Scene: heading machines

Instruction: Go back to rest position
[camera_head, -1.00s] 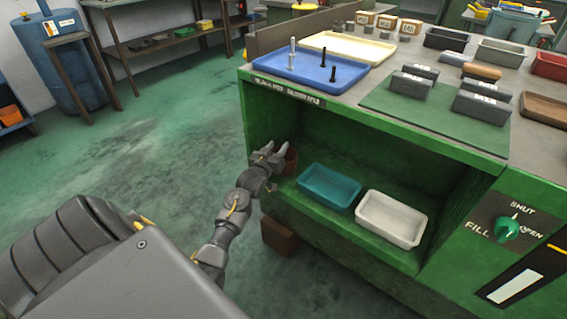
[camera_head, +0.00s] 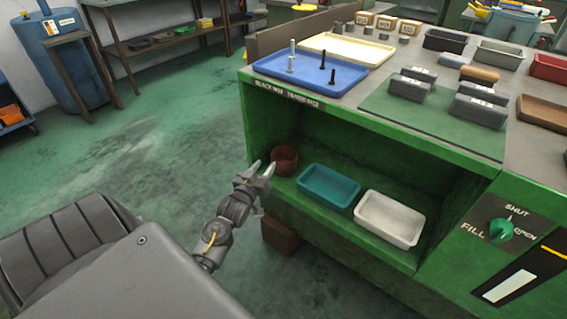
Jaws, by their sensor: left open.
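My left gripper (camera_head: 262,169) is open and empty, just outside the left opening of the green machine's lower shelf (camera_head: 345,222). Its fingers point up and right toward a small brown pot (camera_head: 285,160) at the shelf's left end, with a small gap visible between them. My right gripper is not in view.
A teal tray (camera_head: 328,186) and a white tray (camera_head: 389,218) sit on the shelf. Above are a blue tray (camera_head: 345,78) with upright bolts and a green mat (camera_head: 415,122) with grey blocks. A brown block (camera_head: 281,236) is below the shelf.

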